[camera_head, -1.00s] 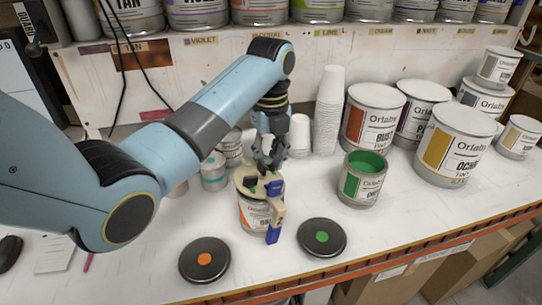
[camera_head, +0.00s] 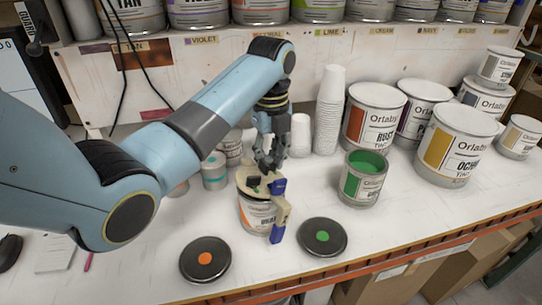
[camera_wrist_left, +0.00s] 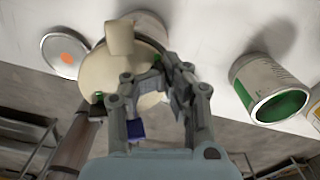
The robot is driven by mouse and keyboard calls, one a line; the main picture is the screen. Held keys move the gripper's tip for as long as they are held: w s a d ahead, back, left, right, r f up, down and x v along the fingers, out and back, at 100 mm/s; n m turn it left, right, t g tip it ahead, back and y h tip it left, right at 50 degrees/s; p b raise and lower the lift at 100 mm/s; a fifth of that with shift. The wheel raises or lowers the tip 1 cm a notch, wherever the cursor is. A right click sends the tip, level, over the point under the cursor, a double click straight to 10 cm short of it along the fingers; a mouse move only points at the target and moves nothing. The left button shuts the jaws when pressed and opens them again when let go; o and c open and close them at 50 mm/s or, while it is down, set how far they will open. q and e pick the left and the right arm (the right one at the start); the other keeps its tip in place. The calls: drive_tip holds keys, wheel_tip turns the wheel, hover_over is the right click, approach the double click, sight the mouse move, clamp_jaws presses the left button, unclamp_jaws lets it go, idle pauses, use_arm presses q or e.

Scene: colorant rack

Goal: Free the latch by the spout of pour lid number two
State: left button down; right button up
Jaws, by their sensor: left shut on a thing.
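A beige pour lid (camera_head: 246,178) with dark and blue parts sits on a small can (camera_head: 256,215) with an orange-marked label. A beige arm with blue ends (camera_head: 282,212) hangs down the can's front right. My left gripper (camera_head: 268,164) is down at the lid, shut on a part of it; the fingers hide exactly which part. No lid number is readable. My right gripper is out of view.
A black disc with an orange dot (camera_head: 205,260) and one with a green dot (camera_head: 322,238) lie in front. An open green paint can (camera_head: 362,180) stands to the right. Stacked white cups (camera_head: 329,110) and large tins (camera_head: 455,145) stand behind. The front right counter is clear.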

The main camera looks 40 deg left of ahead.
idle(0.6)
use_arm(q)
drive_tip(key=c, duration=1.7)
unclamp_jaws()
drive_tip(key=shift+m, duration=0.3)
